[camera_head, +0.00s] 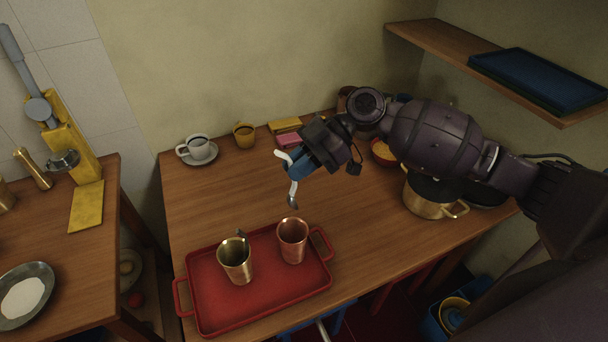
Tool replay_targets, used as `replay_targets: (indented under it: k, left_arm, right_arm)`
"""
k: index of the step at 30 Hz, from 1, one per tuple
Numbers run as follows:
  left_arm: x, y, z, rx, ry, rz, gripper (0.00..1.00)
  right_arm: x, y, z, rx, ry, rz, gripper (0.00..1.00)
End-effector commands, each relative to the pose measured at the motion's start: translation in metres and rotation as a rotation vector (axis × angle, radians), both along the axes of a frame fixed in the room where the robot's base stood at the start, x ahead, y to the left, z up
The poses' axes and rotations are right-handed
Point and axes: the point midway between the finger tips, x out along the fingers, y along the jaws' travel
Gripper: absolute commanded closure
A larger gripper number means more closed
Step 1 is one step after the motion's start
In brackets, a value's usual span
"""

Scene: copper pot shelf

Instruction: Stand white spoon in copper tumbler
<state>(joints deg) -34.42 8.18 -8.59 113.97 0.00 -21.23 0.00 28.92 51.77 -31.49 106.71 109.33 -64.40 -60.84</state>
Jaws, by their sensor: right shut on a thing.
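The white spoon (293,188) is held by my right gripper (295,171), which is shut on it. Its silver bowl points down, and part of its handle is hidden by the gripper. The spoon hangs above the table, behind the tray and apart from the tumblers. The copper tumbler (292,243) stands upright at the back right of the red tray (213,315), and I see nothing standing in it. The spoon's bowl is just behind its rim in the picture. My left gripper is not in view.
A brass tumbler (235,264) with a dark spoon (241,235) in it stands left of the copper one. A brass pot (430,205) is at right. The table's left-middle is clear.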

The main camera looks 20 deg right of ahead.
Motion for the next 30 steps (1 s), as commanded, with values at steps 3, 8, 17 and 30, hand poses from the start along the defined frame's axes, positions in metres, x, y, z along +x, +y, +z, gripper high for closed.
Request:
replay_targets:
  k: [3, 8, 17, 30]
  left_arm:
    - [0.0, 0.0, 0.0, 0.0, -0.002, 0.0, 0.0]
    - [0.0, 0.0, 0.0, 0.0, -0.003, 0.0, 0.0]
    - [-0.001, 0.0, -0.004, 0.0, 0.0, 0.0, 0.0]
    - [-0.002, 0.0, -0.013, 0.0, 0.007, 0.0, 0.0]
  right_arm:
    - [0.001, 0.0, 0.0, 0.077, 0.005, -0.04, 1.0]
    - [0.002, 0.0, 0.0, 0.135, 0.005, -0.048, 1.0]
    - [0.002, 0.0, -0.008, 0.14, 0.003, -0.046, 1.0]
    - [0.002, 0.0, -0.025, 0.139, 0.004, -0.046, 1.0]
